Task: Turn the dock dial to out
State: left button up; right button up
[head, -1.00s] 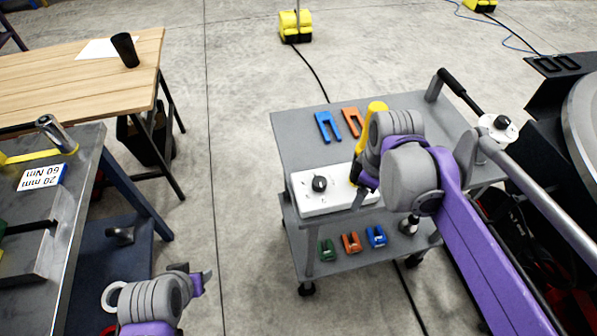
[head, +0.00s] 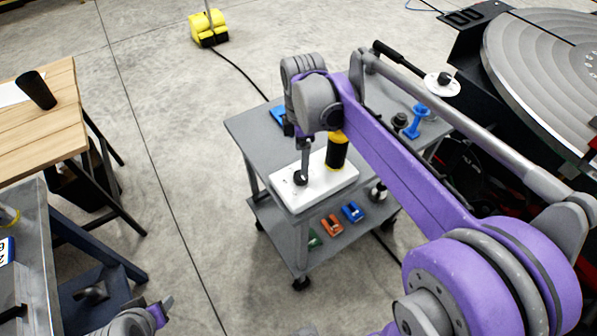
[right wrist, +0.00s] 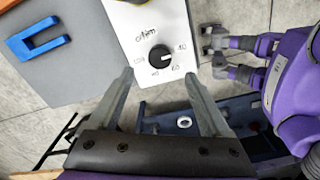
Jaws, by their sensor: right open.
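The black dial (head: 300,178) sits on the white box (head: 338,182) on the cart's upper shelf. In the right wrist view the dial (right wrist: 160,57) shows printed marks around it, partly legible, and its light pointer line is near the right side. My right gripper (head: 302,172) hangs above the dial, pointing down. In the right wrist view my right gripper (right wrist: 158,76) is open, its two fingers apart on either side of the dial, with no visible contact. My left gripper (head: 162,308) is at the lower left, away from the cart; its fingers (right wrist: 213,55) look apart and empty.
A yellow-and-black upright object (head: 337,152) stands close behind the dial. A blue fork-shaped piece (right wrist: 38,40) lies on the upper shelf. The lower shelf holds coloured blocks (head: 352,212). A large round plate (head: 545,65) stands right of the cart. Floor left of the cart is clear.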

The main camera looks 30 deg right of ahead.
aim_at(301, 178)
notch_tip(301, 178, down, 8)
jog(key=shift+a, duration=0.1)
jog(key=shift+c, duration=0.2)
grip_shut()
dwell(0.3)
